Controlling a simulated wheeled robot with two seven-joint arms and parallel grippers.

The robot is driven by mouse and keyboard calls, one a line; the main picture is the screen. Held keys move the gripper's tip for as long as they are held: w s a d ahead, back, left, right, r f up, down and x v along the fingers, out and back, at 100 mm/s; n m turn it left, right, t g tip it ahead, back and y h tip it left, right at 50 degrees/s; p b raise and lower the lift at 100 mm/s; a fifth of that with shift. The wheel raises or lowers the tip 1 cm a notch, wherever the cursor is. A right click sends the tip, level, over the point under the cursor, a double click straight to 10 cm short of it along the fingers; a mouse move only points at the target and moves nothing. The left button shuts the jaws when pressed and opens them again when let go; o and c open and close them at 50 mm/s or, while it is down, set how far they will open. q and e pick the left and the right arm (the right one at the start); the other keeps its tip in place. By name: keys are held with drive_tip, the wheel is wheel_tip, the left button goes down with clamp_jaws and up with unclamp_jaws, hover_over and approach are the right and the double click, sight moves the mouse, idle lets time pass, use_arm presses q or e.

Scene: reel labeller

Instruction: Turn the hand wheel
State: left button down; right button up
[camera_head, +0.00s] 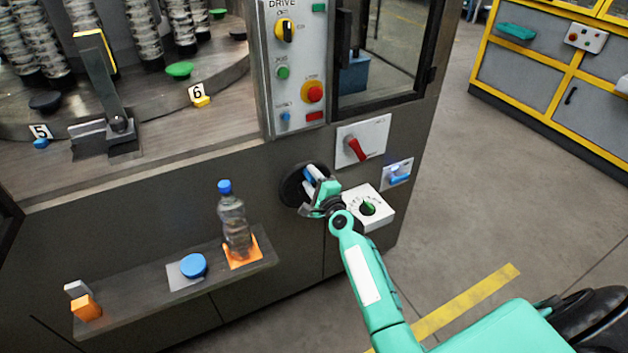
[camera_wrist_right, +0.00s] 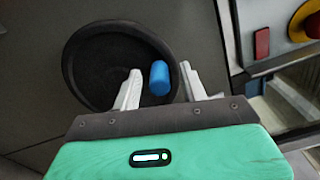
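The hand wheel (camera_head: 290,190) is a black round disc on the dark front panel of the machine. It also shows in the right wrist view (camera_wrist_right: 88,75) as a dish with a raised rim. Its blue handle (camera_wrist_right: 160,78) stands out near the wheel's right side. My right gripper (camera_head: 318,190) is at the wheel and partly covers it in the head view. In the right wrist view its two pale fingers are apart, one on each side of the blue handle, with a visible gap to each side. My left gripper is not in view.
A red-handled switch (camera_head: 356,148), a blue-handled latch (camera_head: 398,173) and a white box with a green knob (camera_head: 368,208) sit right of the wheel. A shelf (camera_head: 140,298) below left holds a bottle (camera_head: 234,220) and a blue disc (camera_head: 193,265).

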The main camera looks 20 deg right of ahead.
drive_tip(key=shift+d+f, duration=0.15)
drive_tip(key=shift+s, duration=0.25)
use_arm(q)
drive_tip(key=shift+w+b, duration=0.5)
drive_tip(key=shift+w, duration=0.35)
use_arm(e)
drive_tip(key=s, duration=1.3)
drive_tip(key=shift+s+d, duration=0.15)
drive_tip(key=shift+s, duration=0.05)
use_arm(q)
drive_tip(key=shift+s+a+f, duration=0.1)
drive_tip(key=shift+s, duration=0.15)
